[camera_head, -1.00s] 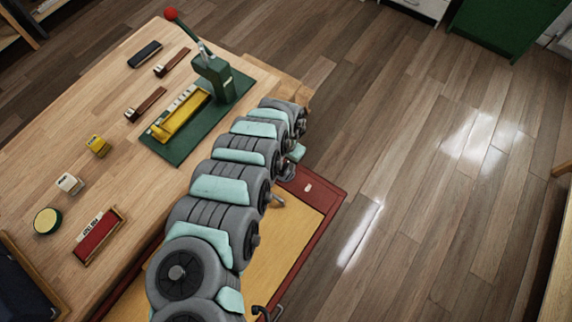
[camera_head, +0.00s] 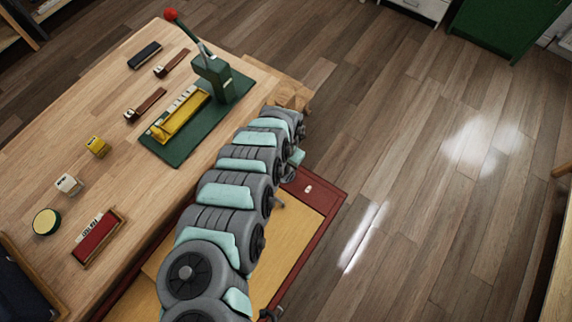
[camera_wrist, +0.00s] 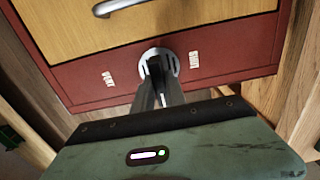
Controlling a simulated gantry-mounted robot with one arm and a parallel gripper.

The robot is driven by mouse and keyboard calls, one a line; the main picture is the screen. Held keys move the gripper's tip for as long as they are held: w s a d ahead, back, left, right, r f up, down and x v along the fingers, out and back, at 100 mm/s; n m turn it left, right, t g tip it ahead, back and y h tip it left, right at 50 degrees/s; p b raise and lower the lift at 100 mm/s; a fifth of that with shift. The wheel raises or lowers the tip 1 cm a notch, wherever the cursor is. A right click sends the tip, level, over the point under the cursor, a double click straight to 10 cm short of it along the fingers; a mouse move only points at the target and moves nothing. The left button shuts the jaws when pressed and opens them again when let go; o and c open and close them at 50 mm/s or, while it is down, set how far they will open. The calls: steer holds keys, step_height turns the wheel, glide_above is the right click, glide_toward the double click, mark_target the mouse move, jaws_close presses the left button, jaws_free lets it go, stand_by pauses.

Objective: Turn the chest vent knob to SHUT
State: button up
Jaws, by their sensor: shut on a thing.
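The chest vent knob (camera_wrist: 173,58) shows in the wrist view as a pale round disc on the chest's dark red lower band (camera_wrist: 226,45). My gripper (camera_wrist: 157,80) reaches it from below and is shut on its middle part, which the fingers mostly hide. A small white label (camera_wrist: 108,79) is left of the knob and another white label (camera_wrist: 194,59) is right of it. Their lettering is too small to read surely. Which way the knob points cannot be told. In the head view my arm hides the knob and gripper.
A metal handle (camera_wrist: 117,6) is on the chest's wooden front above the knob. In the head view the red-edged chest (camera_head: 322,196) stands beside the wooden workbench (camera_head: 120,185), which carries a green press (camera_head: 214,82) and small parts. The floor at right is clear.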

jaws_close()
steer(key=n+p, duration=0.2)
steer(key=shift+r+n, duration=0.15)
steer(key=shift+n, duration=0.25)
steer(key=n+p, duration=0.3)
steer(key=n, duration=0.3)
steer(key=shift+a, duration=0.15)
steer(key=n+p, duration=0.2)
steer(key=n, duration=0.2)
steer(key=shift+a+n, duration=0.1)
steer(key=shift+n, duration=0.3)
steer(key=shift+s+a+n+p, duration=0.1)
steer(key=shift+n+p, duration=0.2)
steer(key=shift+n, duration=1.8)
